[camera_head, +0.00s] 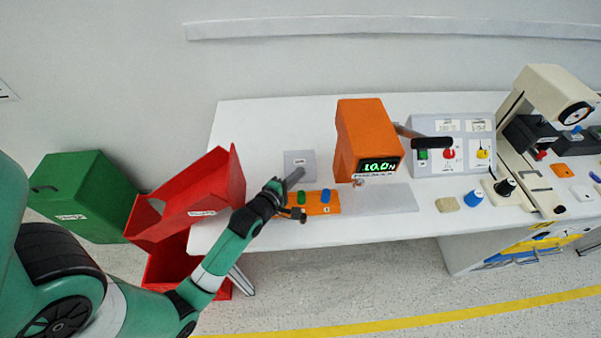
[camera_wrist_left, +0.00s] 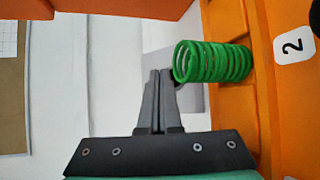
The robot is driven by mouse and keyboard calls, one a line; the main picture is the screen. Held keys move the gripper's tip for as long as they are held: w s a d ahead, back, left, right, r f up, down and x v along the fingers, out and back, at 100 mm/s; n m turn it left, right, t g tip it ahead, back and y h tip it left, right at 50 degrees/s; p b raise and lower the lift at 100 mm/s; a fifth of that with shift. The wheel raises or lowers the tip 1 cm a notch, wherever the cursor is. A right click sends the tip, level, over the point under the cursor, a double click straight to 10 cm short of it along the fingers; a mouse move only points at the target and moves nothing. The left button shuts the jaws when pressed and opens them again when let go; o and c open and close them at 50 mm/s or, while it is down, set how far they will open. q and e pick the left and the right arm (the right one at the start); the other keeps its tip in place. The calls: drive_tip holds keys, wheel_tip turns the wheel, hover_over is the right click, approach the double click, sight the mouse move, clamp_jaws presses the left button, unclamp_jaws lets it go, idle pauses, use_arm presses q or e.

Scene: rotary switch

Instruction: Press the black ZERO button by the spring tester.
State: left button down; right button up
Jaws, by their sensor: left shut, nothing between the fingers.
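The orange spring tester (camera_head: 355,130) stands on the white table, its green display (camera_head: 379,165) reading about 10.0 N. To its left lies a grey plate (camera_head: 296,158) with a small label. I cannot make out the black ZERO button; my gripper covers part of this plate. My left gripper (camera_head: 299,173) is shut and empty over the plate, beside the orange spring holder (camera_head: 318,209). In the left wrist view the shut fingers (camera_wrist_left: 158,73) point at the grey plate (camera_wrist_left: 191,98), with the green spring (camera_wrist_left: 212,62) close on their right. A small dark patch shows by the fingertips.
The holder also carries a blue spring (camera_head: 326,196). A lever with a black handle (camera_head: 431,142) reaches right from the tester. Red bins (camera_head: 205,190) and a green bin (camera_head: 85,190) stand left. A grey control panel (camera_head: 455,140) stands right.

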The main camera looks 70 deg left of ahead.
use_arm(q)
drive_tip(key=shift+w+a+f, duration=0.1)
drive_tip(key=shift+a+f, duration=0.15)
drive_tip(key=shift+f, duration=0.15)
idle(0.6)
idle(0.3)
drive_tip(key=shift+d+r+p, duration=0.35)
drive_tip(key=shift+r+p, duration=0.2)
drive_tip(key=shift+r, duration=0.1)
drive_tip(key=shift+s+d, duration=0.15)
drive_tip(key=shift+s, duration=0.05)
drive_tip(key=shift+r, duration=0.1)
drive_tip(key=shift+s+d+r+p, duration=0.15)
drive_tip(key=shift+d+r+p, duration=0.5)
drive_tip(key=shift+r+p, duration=0.45)
drive_tip(key=shift+s+d+r+p, duration=0.3)
drive_tip(key=shift+d+r+p, duration=0.5)
drive_tip(key=shift+d, duration=0.1)
